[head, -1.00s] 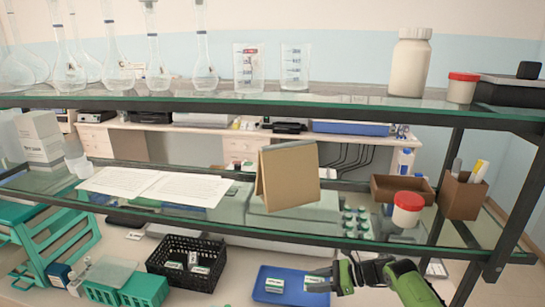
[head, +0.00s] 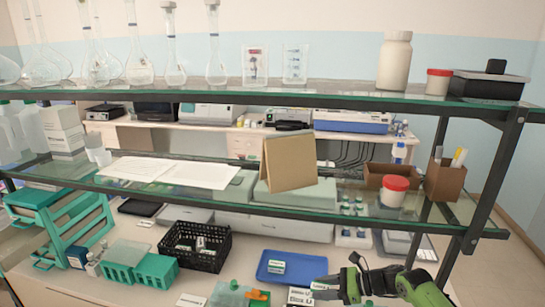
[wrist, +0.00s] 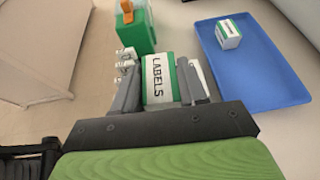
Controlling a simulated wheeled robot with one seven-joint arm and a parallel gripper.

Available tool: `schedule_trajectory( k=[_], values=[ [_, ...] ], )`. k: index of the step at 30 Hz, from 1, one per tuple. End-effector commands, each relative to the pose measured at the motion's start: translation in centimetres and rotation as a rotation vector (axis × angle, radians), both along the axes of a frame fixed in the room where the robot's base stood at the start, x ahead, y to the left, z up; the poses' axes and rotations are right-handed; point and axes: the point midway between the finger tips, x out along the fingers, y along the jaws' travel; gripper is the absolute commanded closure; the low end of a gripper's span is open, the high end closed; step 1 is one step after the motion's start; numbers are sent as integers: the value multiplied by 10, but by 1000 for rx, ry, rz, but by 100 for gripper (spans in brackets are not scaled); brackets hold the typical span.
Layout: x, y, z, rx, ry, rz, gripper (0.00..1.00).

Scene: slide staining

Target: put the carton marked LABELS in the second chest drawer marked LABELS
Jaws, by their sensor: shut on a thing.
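The carton marked LABELS (wrist: 157,77), white with green ends, is between my gripper's fingers (wrist: 160,90) in the wrist view, its lettering facing the camera. My gripper is shut on it. In the head view my gripper (head: 332,286) is at the bottom right, in front of the blue tray's right end, with the small pale carton (head: 324,283) at its tips. No drawer marked LABELS can be made out in either view.
The blue tray (head: 292,279) holds another green-and-white carton (head: 277,267). A green box with an orange item (wrist: 138,28) stands close to the held carton. A black basket (head: 196,247) is left. The glass shelf (head: 240,203) hangs over the bench.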

Motion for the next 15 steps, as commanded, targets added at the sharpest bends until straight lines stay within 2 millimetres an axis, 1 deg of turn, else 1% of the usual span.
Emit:
schedule_trajectory(
  k=[4,10,15],
  values=[
    [-9,-5,3,-1,-4,-19,88],
    [-35,-17,9,0,-7,-79,88],
    [-76,-38,17,-2,-6,-183,88]
  ],
)
